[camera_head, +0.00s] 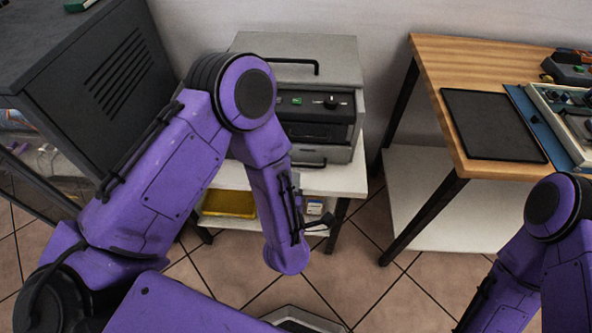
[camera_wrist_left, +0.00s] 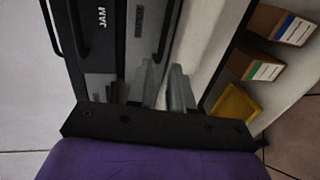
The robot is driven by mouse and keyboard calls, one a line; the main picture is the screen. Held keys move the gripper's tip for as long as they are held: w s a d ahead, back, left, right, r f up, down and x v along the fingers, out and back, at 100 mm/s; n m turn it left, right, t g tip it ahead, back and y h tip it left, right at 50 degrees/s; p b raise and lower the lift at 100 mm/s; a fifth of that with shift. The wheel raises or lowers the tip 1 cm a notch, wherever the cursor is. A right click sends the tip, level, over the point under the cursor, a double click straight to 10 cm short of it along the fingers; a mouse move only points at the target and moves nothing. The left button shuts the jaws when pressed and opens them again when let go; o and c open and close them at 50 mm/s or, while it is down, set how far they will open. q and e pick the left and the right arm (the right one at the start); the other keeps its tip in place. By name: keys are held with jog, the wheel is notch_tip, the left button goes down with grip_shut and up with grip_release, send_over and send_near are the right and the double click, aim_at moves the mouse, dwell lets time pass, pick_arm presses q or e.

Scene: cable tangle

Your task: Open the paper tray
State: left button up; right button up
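A grey printer-like machine (camera_head: 300,62) stands on a low white stand. Its dark front has a green light and a knob. The paper tray (camera_head: 335,154) is the low grey front section with a black bar handle (camera_head: 308,164); it looks closed. In the left wrist view the front shows turned on its side, with a "JAM" label (camera_wrist_left: 102,18) and the handle (camera_wrist_left: 168,30). My left gripper (camera_head: 320,224) hangs in front of and below the tray, mostly hidden by its wrist. Its fingers (camera_wrist_left: 148,88) look apart and empty, short of the handle. My right gripper is out of view.
The stand's top (camera_head: 338,181) juts out in front of the machine. A yellow tray (camera_head: 229,203) sits on its lower shelf. A dark vented cabinet (camera_head: 95,90) is at left; a wooden table (camera_head: 430,60) with a black mat (camera_head: 492,125) is at right. Tiled floor lies between.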

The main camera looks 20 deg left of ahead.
aim_at(296, 169)
pick_arm(q)
jog(key=x, duration=0.6)
jog(key=shift+w, duration=0.1)
grip_shut()
dwell(1.1)
